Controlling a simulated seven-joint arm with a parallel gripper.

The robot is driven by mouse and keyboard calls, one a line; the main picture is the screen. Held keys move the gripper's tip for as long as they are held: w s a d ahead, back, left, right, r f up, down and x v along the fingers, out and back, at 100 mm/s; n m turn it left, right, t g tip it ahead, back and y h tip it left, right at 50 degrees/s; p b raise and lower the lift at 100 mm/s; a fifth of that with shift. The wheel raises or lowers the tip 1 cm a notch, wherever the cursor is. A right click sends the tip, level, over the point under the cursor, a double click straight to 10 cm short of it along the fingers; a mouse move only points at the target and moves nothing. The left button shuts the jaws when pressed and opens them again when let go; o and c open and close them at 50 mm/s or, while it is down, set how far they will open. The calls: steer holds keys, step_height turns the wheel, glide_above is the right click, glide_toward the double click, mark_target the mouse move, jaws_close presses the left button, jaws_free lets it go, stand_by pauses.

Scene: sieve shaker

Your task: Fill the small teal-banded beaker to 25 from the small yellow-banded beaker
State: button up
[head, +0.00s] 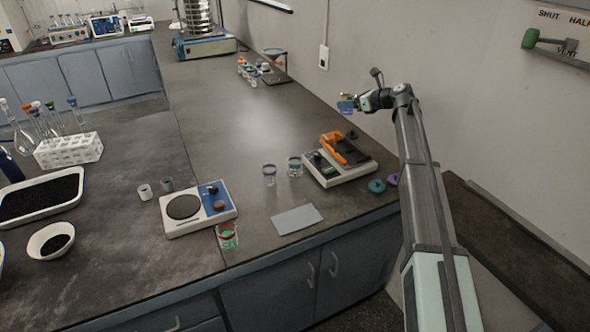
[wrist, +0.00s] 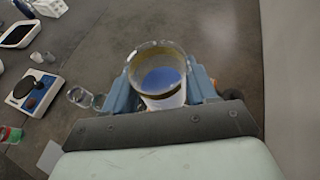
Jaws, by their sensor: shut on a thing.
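My gripper (head: 352,103) is raised above the bench at the back right, near the wall. It is shut on the small yellow-banded beaker (wrist: 160,80), with one finger on each side of it in the wrist view. That beaker holds blue liquid. In the head view it is small and partly hidden by my gripper. The small teal-banded beaker (head: 295,167) appears to be the clear one standing on the bench left of the orange-topped balance, in front of and left of my gripper. It looks empty of coloured liquid.
A blue-banded beaker (head: 269,175) stands close left of the teal-banded one. A red-banded beaker (head: 228,237) with green contents stands near the front edge.

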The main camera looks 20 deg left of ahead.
steer(key=shift+s+a, duration=0.1)
steer(key=shift+a, duration=0.15)
steer(key=a+f+n+g, duration=0.25)
steer(key=a+f, duration=0.35)
steer(key=a, duration=0.3)
steer(key=shift+s+r+n+g, duration=0.1)
steer(key=shift+s+n+g, duration=1.5)
steer(key=shift+g, duration=0.4)
steer(key=shift+s+n+g, duration=1.35)
steer(key=shift+n+g, duration=0.3)
steer(key=shift+g, duration=0.3)
steer(key=shift+s+a, duration=0.1)
steer(key=shift+s, duration=0.05)
steer(key=s+a+f+n+t+h, duration=0.2)
steer(key=s+f+t+h, duration=0.2)
steer(key=f+t, duration=0.1)
steer(key=shift+s+a+f+n, duration=0.25)
steer(key=shift+a+f+n, duration=0.1)
steer(key=shift+f, duration=0.3)
